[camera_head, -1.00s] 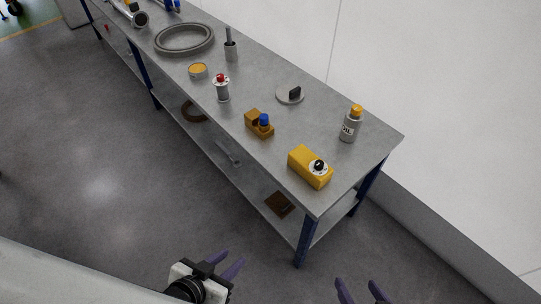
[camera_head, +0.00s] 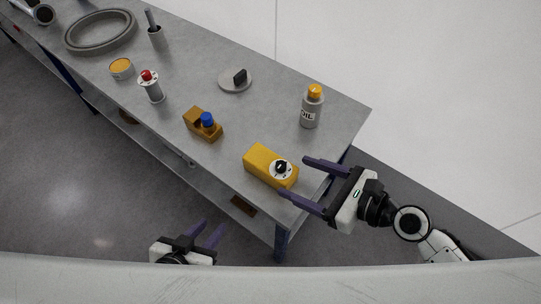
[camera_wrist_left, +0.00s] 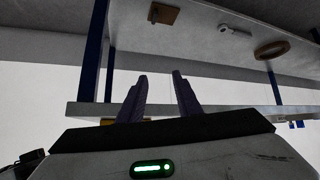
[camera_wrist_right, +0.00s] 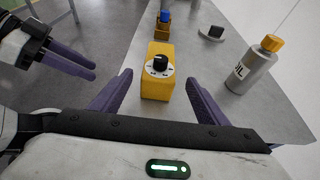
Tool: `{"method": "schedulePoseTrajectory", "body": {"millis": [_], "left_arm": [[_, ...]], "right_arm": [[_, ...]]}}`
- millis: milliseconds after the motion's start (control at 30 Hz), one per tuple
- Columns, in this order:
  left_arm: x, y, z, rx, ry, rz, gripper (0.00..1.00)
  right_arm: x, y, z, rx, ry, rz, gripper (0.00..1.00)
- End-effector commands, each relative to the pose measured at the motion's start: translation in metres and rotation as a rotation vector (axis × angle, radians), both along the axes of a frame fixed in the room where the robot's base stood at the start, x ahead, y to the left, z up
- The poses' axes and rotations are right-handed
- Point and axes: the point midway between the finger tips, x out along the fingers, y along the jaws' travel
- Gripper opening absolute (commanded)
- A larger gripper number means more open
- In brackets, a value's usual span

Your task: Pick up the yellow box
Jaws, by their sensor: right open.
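The yellow box (camera_head: 265,165), with a black knob on a white dial, sits on the grey workbench (camera_head: 225,125) near its front right end. My right gripper (camera_head: 293,178) is open at the box's knob end, its fingers pointing toward the box. In the right wrist view the box (camera_wrist_right: 157,85) stands ahead between the two spread fingers, with gaps on both sides. My left gripper (camera_head: 210,236) is in front of the bench, apart from the box. In the left wrist view its fingers (camera_wrist_left: 158,95) are spread and empty.
An oil bottle (camera_head: 312,106) stands behind and right of the box. A brown block with a blue knob (camera_head: 203,124) is to its left. A round disc (camera_head: 235,80), a red-topped cylinder (camera_head: 151,86) and a large ring (camera_head: 100,31) lie farther off.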

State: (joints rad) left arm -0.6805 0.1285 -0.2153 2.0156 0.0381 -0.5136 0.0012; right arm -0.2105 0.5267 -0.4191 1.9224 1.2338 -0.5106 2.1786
Motion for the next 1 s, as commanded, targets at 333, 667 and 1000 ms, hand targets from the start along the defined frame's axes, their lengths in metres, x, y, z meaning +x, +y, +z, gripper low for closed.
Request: {"method": "schedulePoseTrajectory", "body": {"millis": [333, 667, 1000], "left_arm": [[-0.009, -0.001, -0.011, -0.003, 0.020, 0.000, 0.31], [-0.010, -0.001, -0.021, -0.006, 0.023, 0.001, 0.31], [-0.007, 0.000, -0.016, -0.006, 0.012, -0.001, 0.31]], "right_arm": [[0.024, 0.034, -0.016, 0.006, 0.004, -0.002, 0.69], [0.048, 0.066, -0.033, 0.005, 0.002, -0.002, 0.69], [0.053, 0.073, -0.036, 0.003, 0.003, -0.003, 0.69]]}}
